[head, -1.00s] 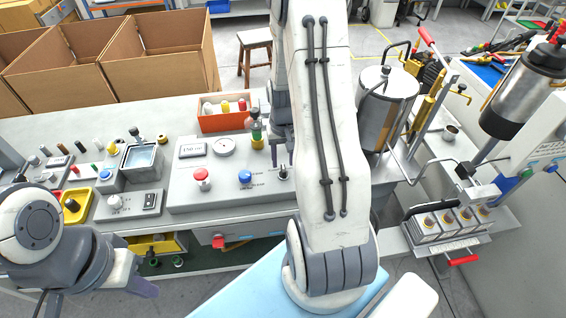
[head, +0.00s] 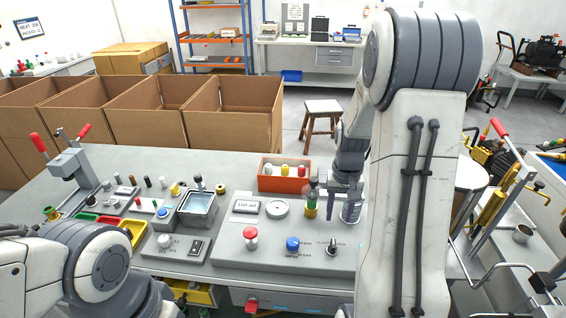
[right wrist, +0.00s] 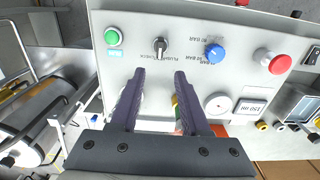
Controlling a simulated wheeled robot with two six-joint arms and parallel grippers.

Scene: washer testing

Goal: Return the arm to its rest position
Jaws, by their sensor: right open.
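My right arm comes down across the right half of the head view. Its gripper (head: 335,198) is over the back right of the grey control panel (head: 225,255), partly hidden by the arm. In the right wrist view the two dark fingers (right wrist: 157,75) are apart with nothing held between them. They are above the panel, near the black selector knob (right wrist: 161,46). A green and yellow fitting (head: 311,203) stands beside the gripper in the head view. My left arm (head: 100,262) is at the lower left, and its gripper is out of frame.
The workbench (head: 120,165) holds an orange bin (head: 285,180), a red button (head: 251,236), a blue knob (head: 293,243) and a water basin (head: 197,206). A lever press (head: 72,165) stands at left. Cardboard boxes (head: 235,115) and a stool (head: 322,112) are behind.

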